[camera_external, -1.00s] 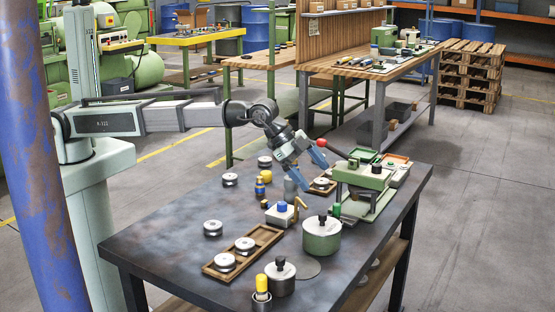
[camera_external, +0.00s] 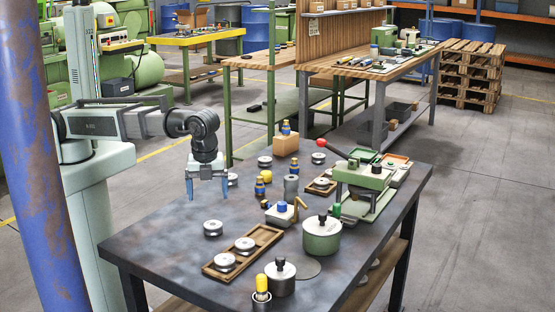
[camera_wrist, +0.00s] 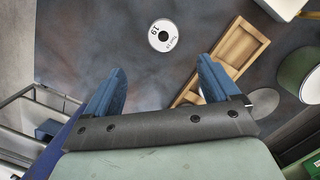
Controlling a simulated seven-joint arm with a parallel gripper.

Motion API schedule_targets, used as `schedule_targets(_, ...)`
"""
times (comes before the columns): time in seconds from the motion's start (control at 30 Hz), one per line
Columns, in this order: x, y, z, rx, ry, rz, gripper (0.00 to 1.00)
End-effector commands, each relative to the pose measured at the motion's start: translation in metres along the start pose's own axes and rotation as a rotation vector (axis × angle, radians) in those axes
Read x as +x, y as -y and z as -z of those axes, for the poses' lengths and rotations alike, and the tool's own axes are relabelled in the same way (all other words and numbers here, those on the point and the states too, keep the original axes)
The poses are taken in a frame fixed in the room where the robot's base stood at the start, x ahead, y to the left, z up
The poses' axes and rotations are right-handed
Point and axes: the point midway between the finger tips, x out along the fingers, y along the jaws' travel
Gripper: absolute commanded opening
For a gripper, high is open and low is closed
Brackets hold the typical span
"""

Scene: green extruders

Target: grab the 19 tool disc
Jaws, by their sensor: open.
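The tool disc marked 19 (camera_wrist: 162,35) lies flat on the dark table in the wrist view, white-faced with a dark centre hole. It appears to be the single silver disc (camera_external: 213,228) left of the wooden tray in the external view. My gripper (camera_external: 207,193) points down above the table's left part, above and behind that disc. Its blue fingers are apart and empty; in the wrist view my gripper (camera_wrist: 160,66) has the disc beyond its fingertips, not between them.
The wooden tray (camera_external: 268,234) holds two discs; its empty end (camera_wrist: 240,48) lies right of the disc in the wrist view. A green pot (camera_external: 321,238), blue-topped fixture (camera_external: 281,213), and green press (camera_external: 362,180) stand farther right. Table around the disc is clear.

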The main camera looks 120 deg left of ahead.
Motion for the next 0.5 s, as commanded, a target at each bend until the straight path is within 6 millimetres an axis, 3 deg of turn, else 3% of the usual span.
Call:
schedule_targets(0.3,0.044,0.0,-0.001,-0.002,0.0,-0.001,0.89)
schedule_targets(0.5,0.058,0.001,-0.001,-0.002,-0.001,0.0,0.89)
